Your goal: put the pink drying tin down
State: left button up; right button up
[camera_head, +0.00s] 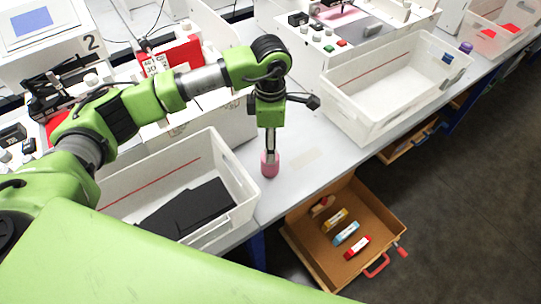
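The pink drying tin (270,168) is a small upright pink cylinder above or on the grey-white table, between two white bins. My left gripper (270,152) points straight down at it, and its narrow fingers are close together at the top of the tin. They appear shut on it. The tin's base is at or very near the table top; I cannot tell whether it touches. My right gripper is out of view.
A white bin with black sheets (235,200) stands left of the tin, and an empty-looking white bin (345,127) stands right. An open drawer (375,215) with several coloured items juts out below the table edge. Bare table (322,165) lies right of the tin.

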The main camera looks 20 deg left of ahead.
pick_arm(q)
jog(key=shift+r+b, duration=0.35)
jog(key=shift+r, duration=1.8)
